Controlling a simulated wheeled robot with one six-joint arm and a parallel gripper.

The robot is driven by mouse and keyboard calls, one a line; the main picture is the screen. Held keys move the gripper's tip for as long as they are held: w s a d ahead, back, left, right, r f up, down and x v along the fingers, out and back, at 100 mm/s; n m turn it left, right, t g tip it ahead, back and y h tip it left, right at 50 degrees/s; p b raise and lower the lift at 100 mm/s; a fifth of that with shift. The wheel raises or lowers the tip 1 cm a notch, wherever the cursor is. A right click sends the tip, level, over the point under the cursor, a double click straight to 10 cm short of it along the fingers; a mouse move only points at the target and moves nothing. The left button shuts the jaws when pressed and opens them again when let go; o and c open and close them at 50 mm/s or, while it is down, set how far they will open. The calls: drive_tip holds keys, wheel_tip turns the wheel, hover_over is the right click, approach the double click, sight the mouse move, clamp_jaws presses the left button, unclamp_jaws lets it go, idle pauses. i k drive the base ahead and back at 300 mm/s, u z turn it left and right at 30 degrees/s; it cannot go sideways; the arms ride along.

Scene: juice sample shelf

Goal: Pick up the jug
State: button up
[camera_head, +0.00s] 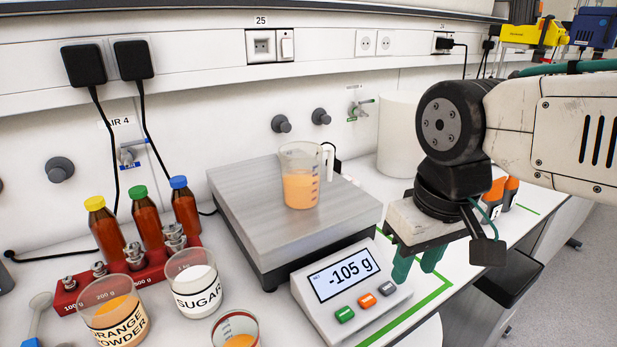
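The clear jug (300,182) stands upright on the steel plate of the scale (262,232). It is partly filled with orange liquid, and its handle points right. My gripper (416,265) is to the right of the jug and nearer to me, beside the scale's display. Its two green fingers point down with a narrow gap between them. Nothing shows between them, and they are apart from the jug. The display (345,280) reads -105 g.
At the left are a red weight holder (75,300), several brown bottles (146,219), a sugar beaker (194,282) and an orange powder beaker (115,322). Another beaker (236,329) is at the front edge. A white cylinder (398,133) stands behind my arm. Wall taps are behind the scale.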

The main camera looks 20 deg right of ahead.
sight(300, 161)
drive_tip(key=k, duration=1)
drive_tip(key=u, duration=0.95)
drive_tip(key=i, duration=0.85)
drive_tip(key=z, duration=2.25)
